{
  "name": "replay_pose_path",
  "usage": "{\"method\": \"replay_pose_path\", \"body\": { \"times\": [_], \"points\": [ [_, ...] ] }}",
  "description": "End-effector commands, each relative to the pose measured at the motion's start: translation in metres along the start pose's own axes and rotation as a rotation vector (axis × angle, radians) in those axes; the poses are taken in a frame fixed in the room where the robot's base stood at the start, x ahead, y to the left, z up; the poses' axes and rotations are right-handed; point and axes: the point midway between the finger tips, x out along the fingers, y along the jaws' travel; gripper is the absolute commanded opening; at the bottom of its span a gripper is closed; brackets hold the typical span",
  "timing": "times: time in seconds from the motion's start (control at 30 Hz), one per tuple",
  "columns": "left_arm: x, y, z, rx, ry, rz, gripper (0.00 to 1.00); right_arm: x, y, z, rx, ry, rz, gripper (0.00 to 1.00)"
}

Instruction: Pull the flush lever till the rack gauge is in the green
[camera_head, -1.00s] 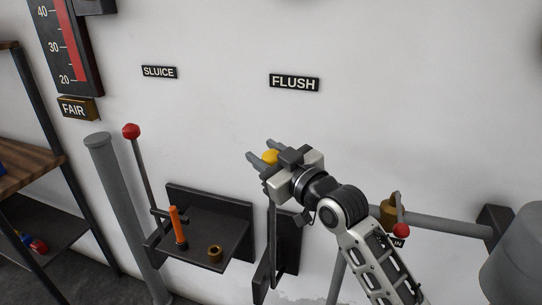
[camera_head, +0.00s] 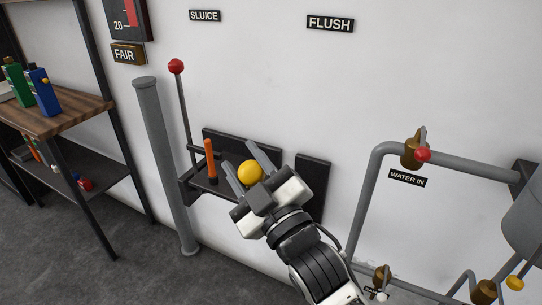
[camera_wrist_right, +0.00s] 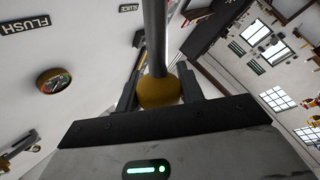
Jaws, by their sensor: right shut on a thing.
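The flush lever's yellow knob (camera_head: 250,173) sits between the fingers of my right gripper (camera_head: 247,166), which is shut on it below the FLUSH sign (camera_head: 330,23). In the right wrist view the knob (camera_wrist_right: 159,92) is between the fingers, with its dark rod (camera_wrist_right: 154,38) running away from it. A round brass-rimmed dial (camera_wrist_right: 53,80) is on the wall near the FLUSH sign in that view; its reading is too small to tell. My left gripper is out of view.
The red-knobbed lever (camera_head: 176,66) under the SLUICE sign (camera_head: 204,16) stands left, beside a grey post (camera_head: 165,165). An orange handle (camera_head: 209,160) rises from the dark bracket. Pipes with a red-handled valve (camera_head: 415,153) are right. Shelves stand far left.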

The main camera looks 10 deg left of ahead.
Motion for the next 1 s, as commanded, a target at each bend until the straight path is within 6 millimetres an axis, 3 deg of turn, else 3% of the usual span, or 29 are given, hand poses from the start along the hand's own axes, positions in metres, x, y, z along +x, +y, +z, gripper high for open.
{"method": "replay_pose_path", "body": {
  "times": [0.1, 0.43, 0.47, 0.5, 0.83, 1.0],
  "points": [
    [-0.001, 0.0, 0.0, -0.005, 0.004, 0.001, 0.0, -0.002, -0.01, -0.001, -0.004, 0.008, -0.012, 0.0],
    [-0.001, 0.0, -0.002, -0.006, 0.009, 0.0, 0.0, -0.003, -0.012, 0.001, -0.005, 0.002, -0.016, 0.0],
    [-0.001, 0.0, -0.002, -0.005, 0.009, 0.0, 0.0, -0.003, -0.012, 0.001, -0.005, 0.002, -0.016, 0.46],
    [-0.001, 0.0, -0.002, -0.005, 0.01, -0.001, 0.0, -0.003, -0.012, 0.001, -0.005, 0.002, -0.016, 0.57],
    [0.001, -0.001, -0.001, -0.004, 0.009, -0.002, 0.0, -0.004, -0.01, 0.0, -0.005, 0.005, -0.012, 0.59],
    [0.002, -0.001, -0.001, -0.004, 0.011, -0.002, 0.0, -0.021, -0.01, 0.001, -0.005, 0.003, -0.013, 0.59]
  ]
}}
